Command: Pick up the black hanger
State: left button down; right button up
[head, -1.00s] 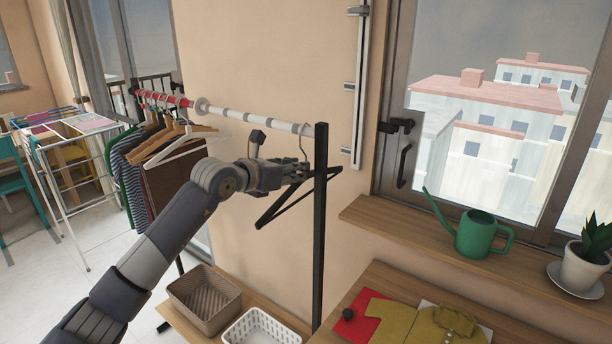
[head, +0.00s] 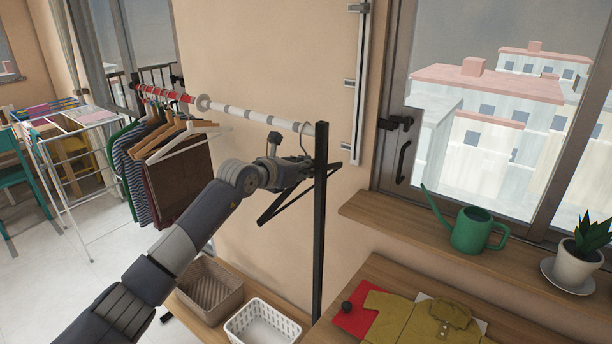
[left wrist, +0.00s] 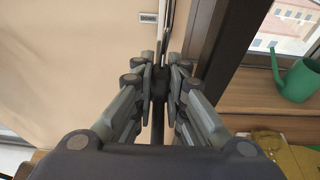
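The black hanger (head: 271,213) hangs near the right end of the rail, next to the black post. Its hook (head: 303,140) reaches up to the rail. My left gripper (head: 303,168) is at the hanger's upper part and covers some of it. In the left wrist view, the fingers (left wrist: 164,82) are close together on both sides of the hanger's dark neck, and appear shut on it. A dark bar of the hanger (left wrist: 157,125) runs back between the fingers. My right gripper is not in view.
The rail (head: 250,115) carries several clothes on wooden hangers at its left, with a white hanger (head: 190,140). The black post (head: 320,220) stands close to my gripper's right. Below are a brown basket (head: 208,290) and a white basket (head: 262,325). A green watering can (head: 472,232) stands on the sill.

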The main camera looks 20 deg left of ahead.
pick_arm(q)
jog(key=shift+r, duration=0.1)
jog(key=shift+r+b, duration=0.55)
jog(key=shift+r, duration=0.05)
notch_tip(320, 180, up, 2)
jog(key=shift+r+b, duration=0.1)
jog(key=shift+b, duration=0.55)
jog(key=f+b+v, duration=0.1)
jog(key=b+v, duration=0.1)
jog(key=v, duration=0.3)
jog(key=f+b+v, duration=0.1)
jog(key=v, duration=0.4)
jog(key=s+f+b+v, duration=0.1)
jog(key=b+v, duration=0.1)
jog(key=v, duration=0.3)
jog(key=shift+w+a+f+b, duration=0.1)
jog(key=shift+a+b, duration=0.1)
jog(key=shift+b, duration=0.15)
jog(key=shift+s+a, duration=0.1)
jog(key=shift+s, duration=0.25)
jog(key=shift+a+r, duration=0.15)
jog(key=shift+r, duration=0.05)
